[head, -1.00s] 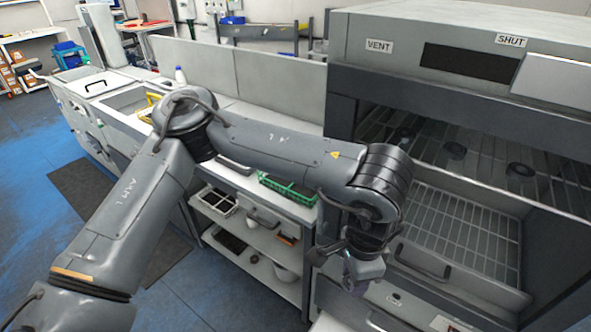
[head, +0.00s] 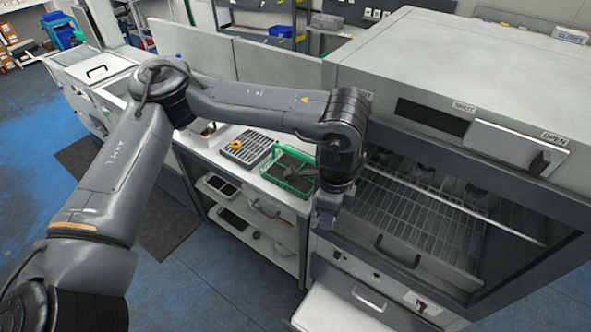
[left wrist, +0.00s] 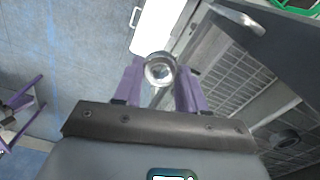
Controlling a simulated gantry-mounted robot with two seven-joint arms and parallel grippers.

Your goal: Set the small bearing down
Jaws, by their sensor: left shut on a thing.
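The small bearing (left wrist: 159,68) is a shiny metal ring in the left wrist view. It sits between the purple fingertips of my left gripper (left wrist: 160,78), which is shut on it. In the head view my left gripper (head: 326,218) points down in front of the open grey oven-like cabinet, near its left front edge. The bearing cannot be made out there. The gripper is in the air, to the right of and lower in the picture than the green basket (head: 305,186).
The cabinet (head: 430,75) has wire racks (head: 405,207) with several dark round parts on the upper one. A white drawer (head: 325,312) stands out below.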

